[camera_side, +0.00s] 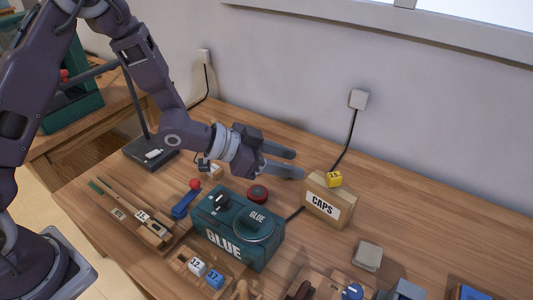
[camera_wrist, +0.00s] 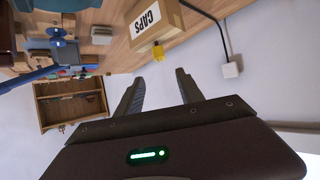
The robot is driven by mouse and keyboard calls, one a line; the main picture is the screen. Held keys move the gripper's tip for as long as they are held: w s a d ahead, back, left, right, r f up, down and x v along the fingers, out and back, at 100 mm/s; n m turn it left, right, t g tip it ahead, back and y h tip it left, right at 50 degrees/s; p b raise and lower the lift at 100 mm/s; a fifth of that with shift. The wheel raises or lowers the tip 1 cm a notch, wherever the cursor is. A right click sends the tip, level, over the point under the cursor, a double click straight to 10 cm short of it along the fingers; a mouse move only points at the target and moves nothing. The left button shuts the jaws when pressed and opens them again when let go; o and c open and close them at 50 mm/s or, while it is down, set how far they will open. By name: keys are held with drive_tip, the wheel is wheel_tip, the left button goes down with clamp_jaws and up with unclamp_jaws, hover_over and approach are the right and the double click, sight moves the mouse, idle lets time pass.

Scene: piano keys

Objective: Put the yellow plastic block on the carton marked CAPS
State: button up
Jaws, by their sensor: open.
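The yellow plastic block (camera_side: 334,179) rests on top of the carton marked CAPS (camera_side: 322,206), near its back edge. In the wrist view the yellow block (camera_wrist: 158,52) shows at the edge of the carton (camera_wrist: 153,22). My gripper (camera_side: 298,163) is open and empty, in the air to the left of the carton and a little higher, apart from the block. Its two fingers (camera_wrist: 160,92) show in the wrist view with nothing between them.
A teal GLUE box (camera_side: 225,243) with a round lid stands left of the carton. Marked blocks (camera_side: 198,266) sit in a wooden tray at the front. A wall socket (camera_side: 358,99) with a cable is behind the carton.

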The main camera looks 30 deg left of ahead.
drive_tip(key=s+a+r+n+t+y, duration=0.1)
drive_tip(key=s+a+r+n+y, duration=0.1)
drive_tip(key=a+r+y, duration=0.55)
drive_tip(key=s+a+r+n+g+y, duration=0.15)
drive_tip(key=s+a+r+n, duration=0.25)
drive_tip(key=s+a+r, duration=0.5)
drive_tip(key=s+f+n+g, duration=0.1)
drive_tip(key=s+n+g, duration=0.1)
drive_tip(key=s, duration=1.7)
drive_tip(key=shift+a+n, duration=0.45)
drive_tip(key=shift+n, duration=0.05)
